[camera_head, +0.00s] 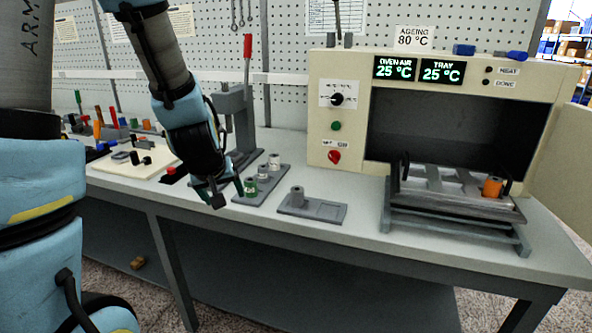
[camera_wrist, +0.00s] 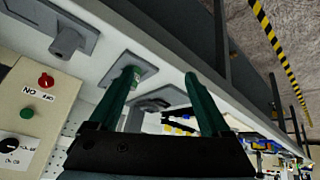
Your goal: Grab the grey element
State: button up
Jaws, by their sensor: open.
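A grey cylinder (camera_head: 297,196) stands upright on a small flat grey holder (camera_head: 325,210) near the table's front edge. In the wrist view this grey cylinder (camera_wrist: 66,43) is at the upper left, outside the fingers. My gripper (camera_head: 228,194) is left of it in the head view, low over the front edge of the table. In the wrist view its two green fingers (camera_wrist: 158,75) are apart, with nothing held between them. A longer grey holder (camera_head: 244,196) beside the gripper bears several short cylinders, one with a green band (camera_head: 250,187).
An open oven (camera_head: 345,110) stands to the right, with a tray rack (camera_head: 455,205) bearing an orange cylinder (camera_head: 492,187). A press with a red handle (camera_head: 247,46) stands behind my gripper. The table between holder and rack is clear.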

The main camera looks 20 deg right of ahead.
aim_at(299, 196)
jog(key=s+d+f+t, duration=0.1)
jog(key=s+d+t, duration=0.25)
jog(key=d, duration=0.55)
jog(key=s+d+f+t, duration=0.2)
jog(key=s+d+t, duration=0.15)
jog(key=d, duration=0.55)
jog(key=p+x, duration=0.1)
jog(key=x, duration=0.1)
jog(key=p+x, duration=0.1)
jog(key=x, duration=0.1)
jog(key=p+x, duration=0.1)
jog(key=x, duration=0.1)
jog(key=shift+w+r, duration=0.1)
jog(key=shift+r, duration=0.15)
jog(key=shift+f+p+x, duration=0.25)
jog(key=shift+p+x, duration=0.9)
jog(key=shift+x, duration=1.1)
jog(key=shift+d, duration=0.1)
jog(key=shift+c, duration=0.2)
grip_shut()
